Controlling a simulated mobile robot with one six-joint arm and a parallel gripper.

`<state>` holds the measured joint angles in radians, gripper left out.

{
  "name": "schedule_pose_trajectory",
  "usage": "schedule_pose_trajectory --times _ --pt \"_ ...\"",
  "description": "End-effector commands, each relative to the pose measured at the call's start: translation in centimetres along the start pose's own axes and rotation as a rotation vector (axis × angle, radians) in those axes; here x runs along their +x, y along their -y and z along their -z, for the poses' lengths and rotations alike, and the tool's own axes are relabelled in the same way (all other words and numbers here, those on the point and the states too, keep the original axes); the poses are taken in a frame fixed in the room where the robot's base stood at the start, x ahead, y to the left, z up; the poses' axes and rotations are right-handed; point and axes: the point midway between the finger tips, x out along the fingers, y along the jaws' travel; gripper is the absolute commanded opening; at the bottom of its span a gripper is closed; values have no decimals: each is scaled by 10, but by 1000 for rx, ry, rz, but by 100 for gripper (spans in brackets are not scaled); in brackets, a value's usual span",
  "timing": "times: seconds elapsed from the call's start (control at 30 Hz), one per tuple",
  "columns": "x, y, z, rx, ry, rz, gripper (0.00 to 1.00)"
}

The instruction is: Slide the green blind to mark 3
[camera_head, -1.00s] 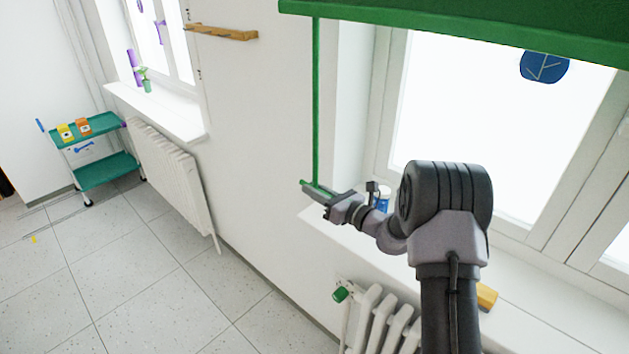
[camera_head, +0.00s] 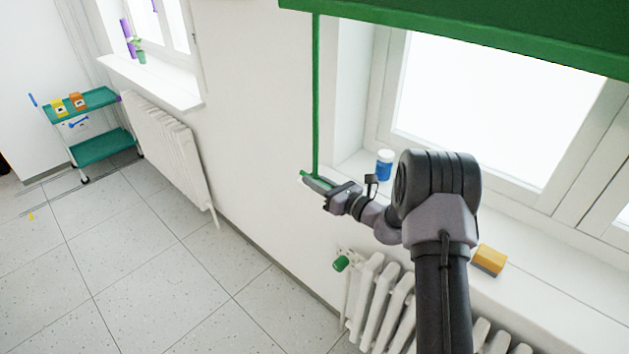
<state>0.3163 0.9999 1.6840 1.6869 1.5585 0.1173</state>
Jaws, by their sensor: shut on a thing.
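The green blind (camera_head: 480,32) spans the top right of the view in front of the window. Its lower edge cuts across the upper part of the glass. A thin green rod (camera_head: 316,95) hangs from the blind's left end down to a short green crosspiece. My gripper (camera_head: 313,182) is shut on the crosspiece at the rod's lower end, just left of the window sill. The jaws partly hide the crosspiece. No mark 3 or other numbered mark can be made out.
On the white sill (camera_head: 530,290) stand a blue and white jar (camera_head: 384,165) and a yellow-brown block (camera_head: 490,260), close to my arm. A radiator (camera_head: 375,295) with a green knob (camera_head: 341,263) is below. A teal cart (camera_head: 105,148) stands far left.

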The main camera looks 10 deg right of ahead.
Motion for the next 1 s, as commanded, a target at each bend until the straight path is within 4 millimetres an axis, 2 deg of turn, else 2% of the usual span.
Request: schedule_pose_trajectory --times 0.03,0.13,0.43,0.53,0.67,1.0 --pt "0 1 -1 0 1 2 18" --pt "0 1 -1 0 1 1 36" --pt "-1 0 -1 0 1 1 36" --pt "-10 1 -2 1 0 2 36" --pt "-39 1 -3 2 0 5 36" --pt "-133 1 -2 2 1 5 36"
